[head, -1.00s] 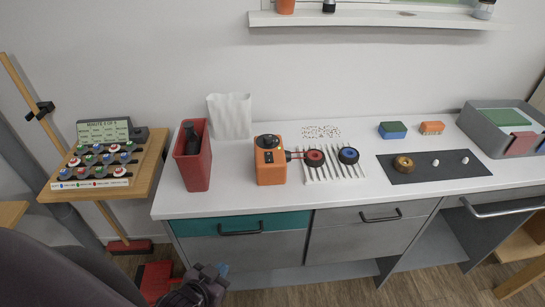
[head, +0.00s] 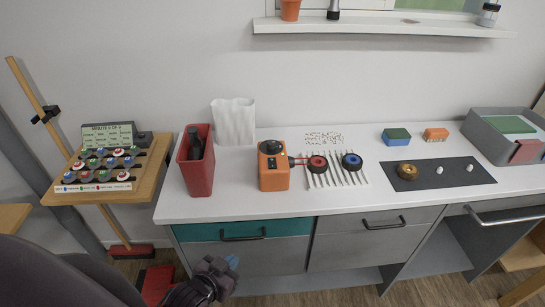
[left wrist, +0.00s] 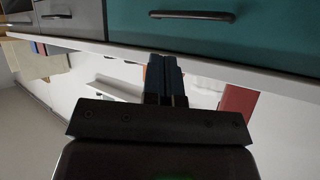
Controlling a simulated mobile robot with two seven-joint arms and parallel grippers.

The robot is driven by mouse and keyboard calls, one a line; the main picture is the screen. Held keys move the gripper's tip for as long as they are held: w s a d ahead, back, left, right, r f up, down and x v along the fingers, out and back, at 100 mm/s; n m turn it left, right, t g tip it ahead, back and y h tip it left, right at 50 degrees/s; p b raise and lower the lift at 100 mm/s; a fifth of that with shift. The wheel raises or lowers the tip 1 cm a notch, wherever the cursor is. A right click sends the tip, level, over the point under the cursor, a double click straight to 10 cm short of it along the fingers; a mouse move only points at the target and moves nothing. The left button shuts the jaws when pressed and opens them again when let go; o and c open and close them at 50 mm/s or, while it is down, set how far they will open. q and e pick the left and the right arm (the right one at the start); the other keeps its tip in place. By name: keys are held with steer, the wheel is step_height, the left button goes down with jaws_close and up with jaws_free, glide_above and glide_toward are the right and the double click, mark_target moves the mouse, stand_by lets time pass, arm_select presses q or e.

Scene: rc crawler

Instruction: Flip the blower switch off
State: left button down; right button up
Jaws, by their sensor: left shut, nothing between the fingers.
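An orange box-shaped blower (head: 273,172) stands on the white counter, with dark controls on its top. The position of its switch is too small to tell. A short spout on its right side points at a red-hubbed wheel (head: 317,164) on a white slatted rack (head: 334,179). My left gripper (head: 231,262) is low in front of the teal drawer, below the counter edge and apart from the blower. Its fingers are together and empty in the left wrist view (left wrist: 166,78). My right gripper is not in view.
A red bin (head: 197,173) and a white paper bag (head: 234,122) stand left of the blower. A blue-hubbed wheel (head: 352,162) sits on the rack. A dark mat (head: 450,172) and a grey tray (head: 480,134) lie to the right. The teal drawer (head: 290,226) is closed.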

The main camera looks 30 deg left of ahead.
arm_select(q)
steer(key=w+d+r+m+t+h+b, duration=0.1)
steer(key=w+d+r+m+t+h, duration=0.25)
steer(key=w+r, duration=0.7)
steer(key=w+d+r+m+t+h, duration=0.2)
steer(key=w+d+r+m, duration=0.25)
steer(key=w+r, duration=0.65)
steer(key=w+d+r+m+g+h+b, duration=0.15)
steer(key=d+r+m+g+h, duration=0.45)
steer(key=r+m, duration=0.6)
steer(key=w+d+r+m+g+h, duration=0.2)
steer(key=d+r+m+g+h, duration=0.45)
steer(key=m, duration=0.95)
steer(key=a+f+m+g+y, duration=0.2)
steer(key=a+f+m+y, duration=0.3)
steer(key=a+y, duration=0.4)
steer(key=a+f+m+g+y, duration=0.2)
steer(key=a+f+m+y, duration=0.3)
steer(key=a+y, duration=0.4)
steer(key=shift+w+a+f+y+b, duration=0.4)
steer(key=shift+a+f, duration=0.2)
steer(key=shift+a, duration=1.2)
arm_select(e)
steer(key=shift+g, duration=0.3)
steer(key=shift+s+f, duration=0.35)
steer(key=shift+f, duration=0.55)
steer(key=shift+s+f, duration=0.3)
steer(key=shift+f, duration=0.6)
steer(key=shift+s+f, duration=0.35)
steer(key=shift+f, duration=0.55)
